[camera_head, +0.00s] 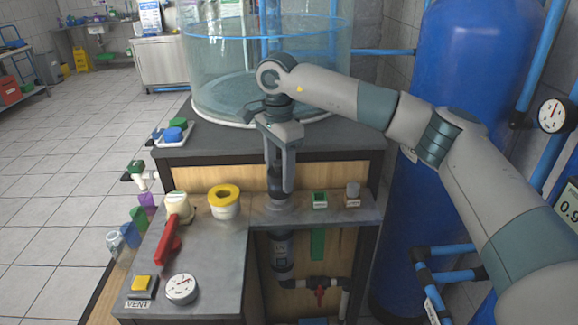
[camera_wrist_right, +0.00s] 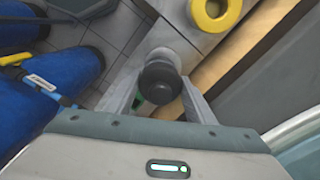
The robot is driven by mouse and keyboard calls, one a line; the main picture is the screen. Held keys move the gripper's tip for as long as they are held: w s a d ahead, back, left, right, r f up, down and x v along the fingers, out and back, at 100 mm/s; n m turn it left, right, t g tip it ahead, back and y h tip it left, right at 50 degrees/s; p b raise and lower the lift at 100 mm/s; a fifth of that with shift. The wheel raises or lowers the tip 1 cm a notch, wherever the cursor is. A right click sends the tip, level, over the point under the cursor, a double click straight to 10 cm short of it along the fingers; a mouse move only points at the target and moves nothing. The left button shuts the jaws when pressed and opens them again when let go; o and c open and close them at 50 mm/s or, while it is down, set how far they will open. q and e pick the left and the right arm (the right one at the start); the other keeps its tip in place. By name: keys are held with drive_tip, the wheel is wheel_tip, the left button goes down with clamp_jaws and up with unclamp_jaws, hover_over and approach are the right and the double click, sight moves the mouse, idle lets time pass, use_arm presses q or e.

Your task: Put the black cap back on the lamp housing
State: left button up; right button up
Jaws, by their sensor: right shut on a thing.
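My right gripper (camera_head: 281,188) points down over the grey shelf, its fingers shut on the black cap (camera_head: 275,182). In the right wrist view the round black cap (camera_wrist_right: 160,84) sits between the two fingers (camera_wrist_right: 160,100). The lamp housing (camera_head: 282,252) appears to be the upright cylinder set through the shelf directly below the cap, with a grey collar at shelf level. A pale round top (camera_wrist_right: 168,58) shows just behind the cap in the wrist view. I cannot tell whether the cap touches the housing. My left gripper is not in view.
A white cylinder with a yellow ring (camera_head: 224,200) stands left of the gripper. A small green block (camera_head: 320,200) and a small capped item (camera_head: 352,193) stand to the right. A clear tank (camera_head: 215,75) stands behind.

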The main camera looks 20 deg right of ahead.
sight(277, 161)
drive_tip(key=shift+w+a+r+p, duration=0.2)
drive_tip(key=shift+w+r+p, duration=0.1)
drive_tip(key=shift+r+p, duration=0.3)
drive_tip(key=shift+w+a+r+p, duration=0.2)
drive_tip(key=shift+w+r+p, duration=0.1)
drive_tip(key=shift+r+p, duration=0.25)
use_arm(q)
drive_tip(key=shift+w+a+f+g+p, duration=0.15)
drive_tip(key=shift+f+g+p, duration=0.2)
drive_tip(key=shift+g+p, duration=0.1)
use_arm(e)
drive_tip(key=shift+w+a+r, duration=0.15)
drive_tip(key=shift+w+r, duration=0.1)
drive_tip(key=shift+r, duration=0.4)
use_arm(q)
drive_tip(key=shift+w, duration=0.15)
